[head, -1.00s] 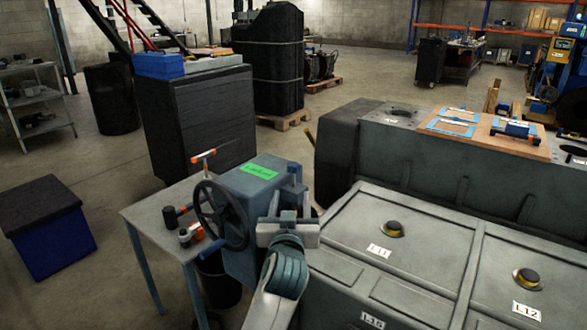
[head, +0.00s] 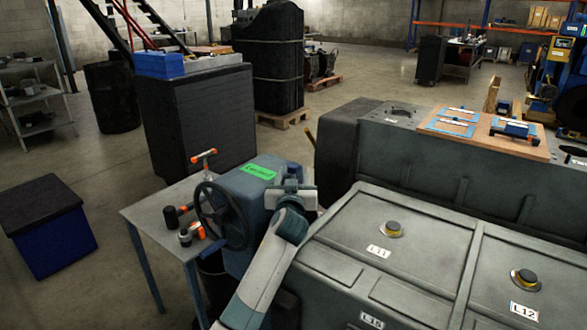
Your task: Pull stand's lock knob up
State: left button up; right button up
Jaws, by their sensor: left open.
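The stand (head: 238,189) is a blue box with a green label on its sloping top and a dark handwheel (head: 221,214) on its front left. My right gripper is out of view.
A grey bench (head: 150,214) with orange-and-black tools stands left of the stand. The large grey engine (head: 415,225), with covers L11 and L12, fills the right, close beside my left arm. A blue bin (head: 55,245) stands on the floor at left.

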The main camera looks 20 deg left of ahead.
aim_at(293, 171)
pick_arm(q)
jog(key=x, duration=0.2)
jog(key=shift+w+a, duration=0.1)
jog(key=shift+w, duration=0.3)
jog(key=shift+w+a, duration=0.1)
jog(key=shift+w, duration=0.2)
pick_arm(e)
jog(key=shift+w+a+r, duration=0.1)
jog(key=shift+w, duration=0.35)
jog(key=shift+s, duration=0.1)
pick_arm(q)
jog(key=shift+c, duration=1.2)
grip_shut()
jog(key=shift+r, duration=0.1)
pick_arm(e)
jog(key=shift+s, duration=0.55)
